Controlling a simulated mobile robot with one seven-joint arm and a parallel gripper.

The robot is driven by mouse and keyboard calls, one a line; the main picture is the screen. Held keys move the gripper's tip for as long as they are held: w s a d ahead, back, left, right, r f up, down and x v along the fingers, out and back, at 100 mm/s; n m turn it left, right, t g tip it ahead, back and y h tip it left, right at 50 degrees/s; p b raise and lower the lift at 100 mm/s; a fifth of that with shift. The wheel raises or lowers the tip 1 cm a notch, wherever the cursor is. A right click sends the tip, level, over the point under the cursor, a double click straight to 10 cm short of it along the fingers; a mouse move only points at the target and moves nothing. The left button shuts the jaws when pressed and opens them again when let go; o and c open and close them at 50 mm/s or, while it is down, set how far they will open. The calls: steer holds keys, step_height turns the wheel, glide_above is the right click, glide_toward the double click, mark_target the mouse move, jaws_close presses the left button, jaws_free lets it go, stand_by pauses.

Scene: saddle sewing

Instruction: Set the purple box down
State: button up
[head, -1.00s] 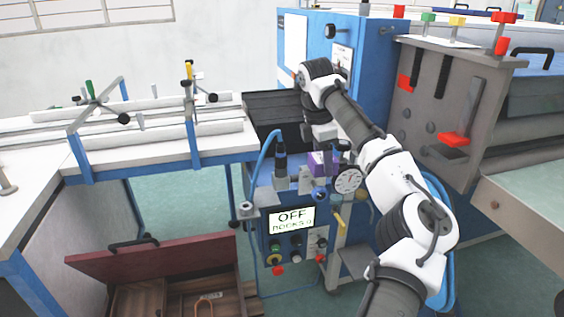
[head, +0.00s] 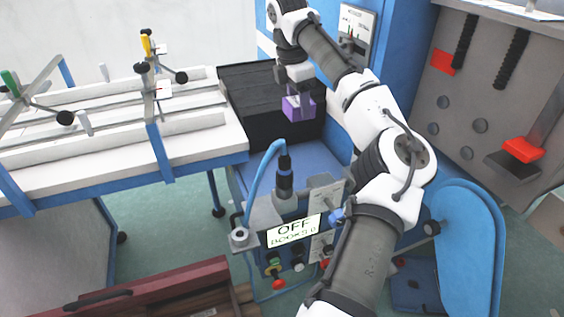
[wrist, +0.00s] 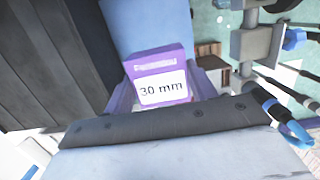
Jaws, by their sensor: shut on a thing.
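The purple box (head: 299,105) is held in my gripper (head: 298,92), in front of the black ribbed block at the back of the blue machine. In the wrist view the purple box (wrist: 160,80) shows a white label reading "30 mm". My gripper (wrist: 165,93) is shut on it, with purple showing at both sides. Blue surface lies beyond the box in the wrist view. I cannot tell whether the box touches anything below it.
The black ribbed block (head: 262,120) stands behind and left of the box. A flat blue surface (head: 312,163) lies clear below it. The control panel with an "OFF" display (head: 294,230) and an upright blue-black fitting (head: 285,178) are nearer. A white rail table (head: 195,140) is at left.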

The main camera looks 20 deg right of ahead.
mark_target(298, 174)
step_height(298, 174, down, 20)
steer(key=shift+s+r, duration=0.1)
steer(key=shift+r, duration=0.15)
stand_by(0.3)
steer(key=o, duration=1.1)
steer(key=shift+f, duration=0.1)
steer(key=shift+c, duration=0.2)
